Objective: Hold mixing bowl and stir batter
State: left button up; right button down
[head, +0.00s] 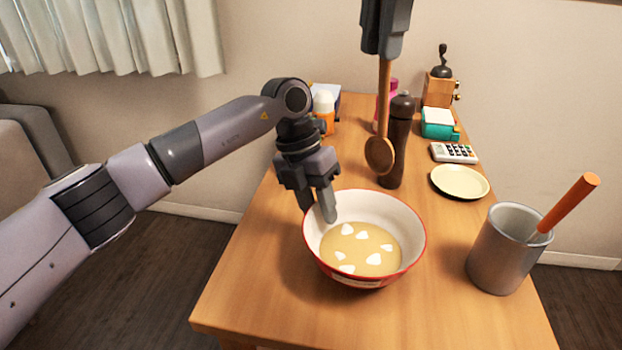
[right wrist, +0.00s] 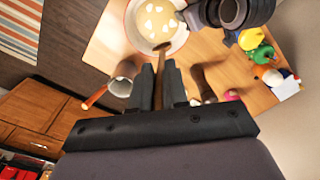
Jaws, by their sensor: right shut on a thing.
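The mixing bowl (head: 372,277), white inside with a red outer rim, stands on the table near its front left. Pale batter (head: 378,245) with several white lumps lies in it. My left gripper (head: 316,208) is at the bowl's far left rim, with one finger inside and the other outside; the fingers look apart. My right gripper (head: 384,54) is shut on the handle of a wooden spoon (head: 380,154), which hangs upright with its head down, above and beyond the bowl. The right wrist view shows the bowl (right wrist: 128,32) and the spoon (right wrist: 160,58) between the fingers.
A metal canister (head: 497,255) with an orange-handled utensil stands right of the bowl. A dark pepper mill (head: 397,145) stands behind the spoon. A yellow plate (head: 460,181), calculator (head: 453,153), teal box (head: 438,124) and wooden grinder (head: 438,90) line the right side.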

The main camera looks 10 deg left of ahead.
aim_at(382, 69)
pick_arm(q)
jog(key=shift+d+f, duration=0.2)
jog(key=shift+f, duration=0.5)
grip_shut()
pick_arm(e)
jog(key=shift+f, duration=0.1)
jog(key=m, duration=0.1)
jog(key=f+m, duration=0.1)
jog(key=shift+w+m+y, duration=0.15)
jog(key=shift+m+y, duration=0.15)
jog(key=shift+m, duration=0.1)
jog(key=shift+d+f+m, duration=0.1)
jog(key=shift+f+m, duration=0.35)
jog(key=shift+m, duration=0.55)
jog(key=m, duration=0.1)
jog(key=s+f+m+t, duration=0.1)
jog(key=m, duration=0.2)
jog(key=shift+s+f+y, duration=0.35)
jog(key=shift+y, duration=0.05)
